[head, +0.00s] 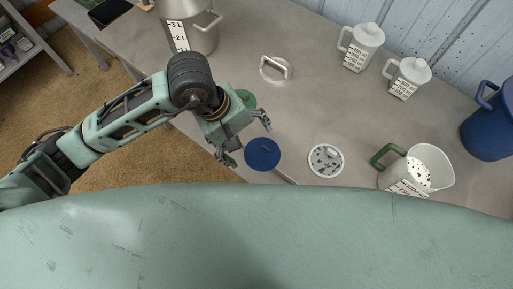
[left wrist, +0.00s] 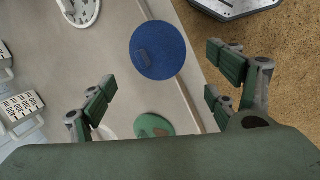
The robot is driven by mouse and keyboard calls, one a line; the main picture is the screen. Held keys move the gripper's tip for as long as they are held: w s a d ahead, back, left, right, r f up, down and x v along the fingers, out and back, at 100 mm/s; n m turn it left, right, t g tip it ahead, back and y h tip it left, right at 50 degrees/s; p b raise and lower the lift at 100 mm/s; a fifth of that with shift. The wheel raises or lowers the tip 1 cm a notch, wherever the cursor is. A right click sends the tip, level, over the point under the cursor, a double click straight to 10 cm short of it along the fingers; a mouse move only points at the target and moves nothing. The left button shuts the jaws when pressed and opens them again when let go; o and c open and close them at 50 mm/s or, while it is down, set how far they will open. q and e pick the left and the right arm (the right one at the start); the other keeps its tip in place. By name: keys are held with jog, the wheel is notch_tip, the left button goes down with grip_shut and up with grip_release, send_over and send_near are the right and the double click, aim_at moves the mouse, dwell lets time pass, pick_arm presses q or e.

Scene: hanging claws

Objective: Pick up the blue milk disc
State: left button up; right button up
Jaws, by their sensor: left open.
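The blue milk disc (head: 262,154) lies on the grey table near its front edge, and a small raised tab shows on its top. It also shows in the left wrist view (left wrist: 158,50), beyond the fingertips and roughly between the two finger pairs. My left gripper (head: 248,137) is open and empty, just to the left of and above the disc in the head view. In the left wrist view its fingers (left wrist: 165,88) are spread wide and do not touch the disc. My right gripper is not in view.
A green disc (head: 246,99) lies behind my left gripper, and a white speckled disc (head: 325,160) lies right of the blue one.

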aim_at(260, 155)
pick_arm(q)
jog(key=x, duration=0.2)
jog(key=p+x, duration=0.1)
jog(key=x, duration=0.3)
jog(key=shift+s+d+f+p, duration=0.15)
jog(key=shift+s+d+p, duration=0.15)
jog(key=shift+s, duration=0.05)
jog(key=shift+f, duration=0.2)
jog(key=c, duration=0.9)
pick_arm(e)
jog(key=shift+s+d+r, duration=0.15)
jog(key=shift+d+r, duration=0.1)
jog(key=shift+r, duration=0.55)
